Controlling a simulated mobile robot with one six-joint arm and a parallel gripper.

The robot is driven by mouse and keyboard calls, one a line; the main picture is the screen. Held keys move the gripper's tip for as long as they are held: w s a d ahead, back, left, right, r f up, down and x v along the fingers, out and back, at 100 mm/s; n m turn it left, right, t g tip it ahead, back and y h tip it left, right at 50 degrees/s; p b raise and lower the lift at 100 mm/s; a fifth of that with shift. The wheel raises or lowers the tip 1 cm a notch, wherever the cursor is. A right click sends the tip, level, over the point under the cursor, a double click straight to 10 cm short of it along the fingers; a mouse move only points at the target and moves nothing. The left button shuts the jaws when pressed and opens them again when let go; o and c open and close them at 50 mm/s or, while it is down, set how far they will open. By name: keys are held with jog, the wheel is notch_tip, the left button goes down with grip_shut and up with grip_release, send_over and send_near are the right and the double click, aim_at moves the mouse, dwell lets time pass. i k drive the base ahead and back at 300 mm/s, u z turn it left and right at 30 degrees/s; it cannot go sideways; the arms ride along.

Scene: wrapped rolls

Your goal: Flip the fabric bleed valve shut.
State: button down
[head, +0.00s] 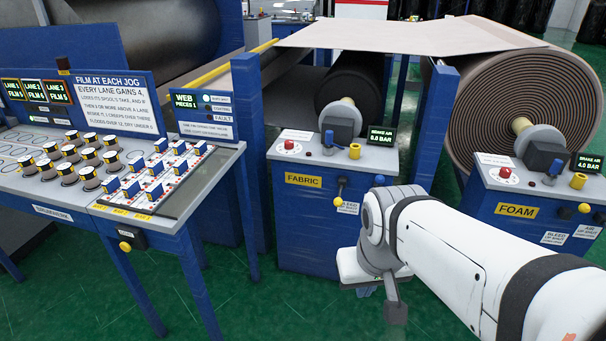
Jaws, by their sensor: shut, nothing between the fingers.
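The fabric stand (300,225) is a blue cabinet with a yellow FABRIC label. On its front, the bleed valve (340,190) shows as a short lever with a yellow ball at its lower end, hanging nearly straight down. A small white label (347,208) sits just beneath it. My gripper (396,312) is shut and empty, pointing down in front of the stand's lower right. It is below and right of the lever, clear of it. My wrist does not cover the lever.
A brake air display (381,138), its digits hard to read, and a red button (289,145) are on the stand top. The foam stand (540,215) is at right; a control desk (110,180) is at left.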

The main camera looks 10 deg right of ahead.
aim_at(338, 202)
jog(key=u, duration=0.8)
jog(key=i, duration=1)
jog(key=u, duration=0.05)
